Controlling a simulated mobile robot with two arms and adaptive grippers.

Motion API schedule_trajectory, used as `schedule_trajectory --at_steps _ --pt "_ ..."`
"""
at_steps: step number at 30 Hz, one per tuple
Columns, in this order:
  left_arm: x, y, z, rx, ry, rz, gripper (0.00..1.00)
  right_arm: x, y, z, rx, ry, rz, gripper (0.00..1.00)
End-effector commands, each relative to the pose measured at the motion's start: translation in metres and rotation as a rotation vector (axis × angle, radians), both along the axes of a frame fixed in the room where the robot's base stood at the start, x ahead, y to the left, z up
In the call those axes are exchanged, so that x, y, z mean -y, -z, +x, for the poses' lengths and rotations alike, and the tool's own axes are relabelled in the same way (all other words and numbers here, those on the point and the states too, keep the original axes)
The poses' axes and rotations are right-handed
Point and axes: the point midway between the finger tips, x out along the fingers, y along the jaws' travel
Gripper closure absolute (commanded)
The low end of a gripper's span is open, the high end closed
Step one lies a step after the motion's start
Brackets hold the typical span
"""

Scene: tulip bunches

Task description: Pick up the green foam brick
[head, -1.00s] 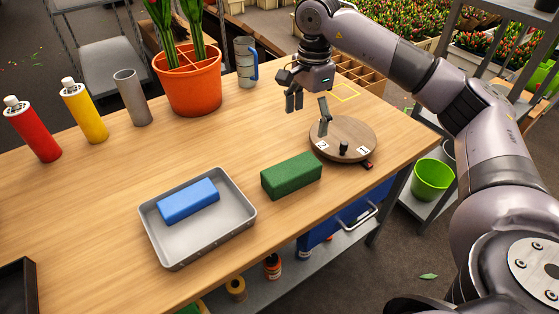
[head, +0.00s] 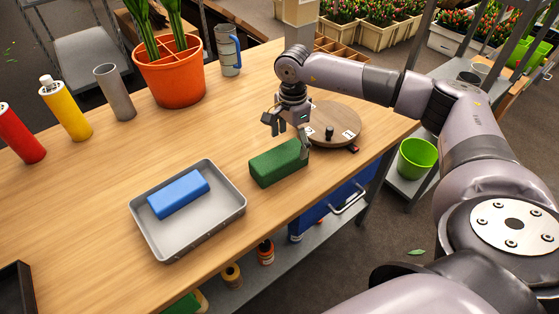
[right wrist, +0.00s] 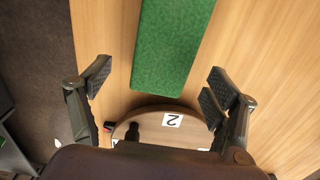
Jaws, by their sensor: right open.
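The green foam brick (head: 277,164) lies on the wooden table, to the right of the grey tray. It also shows in the right wrist view (right wrist: 172,48), at the top centre, lying lengthwise between the lines of the fingers. My right gripper (head: 290,143) is open and empty, just above the brick's far right end. In the right wrist view its two fingers (right wrist: 156,88) are spread wider than the brick. I cannot tell from the head view whether a finger touches the brick. My left gripper is not in view.
A grey tray (head: 232,207) holding a blue brick (head: 178,194) stands left of the green brick. A round wooden turntable (head: 340,116) with number labels is close behind it. An orange planter (head: 170,77), bottles and a mug stand further back. The table's front edge is near.

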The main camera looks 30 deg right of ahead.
Motion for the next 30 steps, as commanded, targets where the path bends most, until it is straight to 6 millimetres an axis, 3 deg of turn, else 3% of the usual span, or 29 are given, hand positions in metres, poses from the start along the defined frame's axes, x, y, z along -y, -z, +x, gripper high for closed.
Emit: schedule_trajectory --at_steps 9,17,30 --pt "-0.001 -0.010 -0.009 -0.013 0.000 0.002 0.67 0.000 0.040 0.002 -0.003 -0.001 0.000 0.18" --pt "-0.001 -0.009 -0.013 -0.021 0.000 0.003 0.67 0.000 0.042 0.003 -0.001 -0.001 0.001 0.19" --pt "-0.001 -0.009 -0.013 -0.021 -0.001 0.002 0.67 0.000 0.042 0.003 -0.001 -0.001 0.001 0.48"
